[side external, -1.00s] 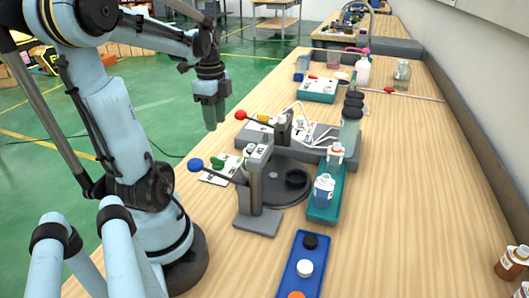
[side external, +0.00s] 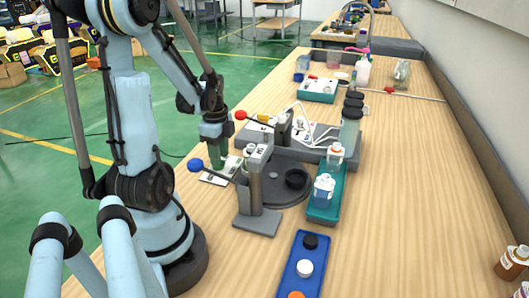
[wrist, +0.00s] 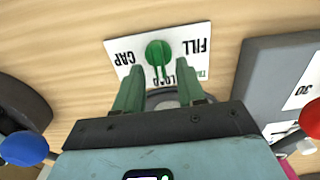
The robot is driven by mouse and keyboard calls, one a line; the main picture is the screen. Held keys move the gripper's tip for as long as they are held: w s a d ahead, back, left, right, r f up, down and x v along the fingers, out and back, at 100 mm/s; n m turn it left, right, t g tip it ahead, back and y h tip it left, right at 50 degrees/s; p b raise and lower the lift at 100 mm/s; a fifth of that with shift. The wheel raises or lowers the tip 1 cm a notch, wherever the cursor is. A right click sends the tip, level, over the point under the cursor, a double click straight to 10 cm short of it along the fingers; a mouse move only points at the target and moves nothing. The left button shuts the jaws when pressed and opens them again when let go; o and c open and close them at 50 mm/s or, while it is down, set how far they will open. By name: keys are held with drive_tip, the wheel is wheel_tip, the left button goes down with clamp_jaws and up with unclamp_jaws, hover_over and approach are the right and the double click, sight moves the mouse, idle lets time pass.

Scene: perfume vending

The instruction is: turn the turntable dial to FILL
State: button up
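The turntable dial shows in the wrist view as a green knob (wrist: 158,52) on a white label card (wrist: 122,50) marked CAP, LOAD and FILL. Its narrow part extends toward the LOAD label. FILL is at the card's right and CAP at its left, both upside down. My gripper (wrist: 159,82) is open, its two green fingers spread on either side of the LOAD side of the dial. I cannot tell whether they touch it. In the side external view my gripper (side external: 217,160) points down over the card (side external: 207,178) and hides the dial. The dark round turntable (side external: 273,193) is to the right.
A blue ball-ended lever (wrist: 24,148) is at the left of the wrist view and a red one (wrist: 312,118) at the right. A grey post station (side external: 258,195) stands close beside the card. A teal tray (side external: 320,212) holds bottles. A blue tray (side external: 290,275) holds caps.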

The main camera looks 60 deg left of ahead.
drive_tip(key=shift+f, duration=0.5)
drive_tip(key=shift+c, duration=0.4)
clamp_jaws()
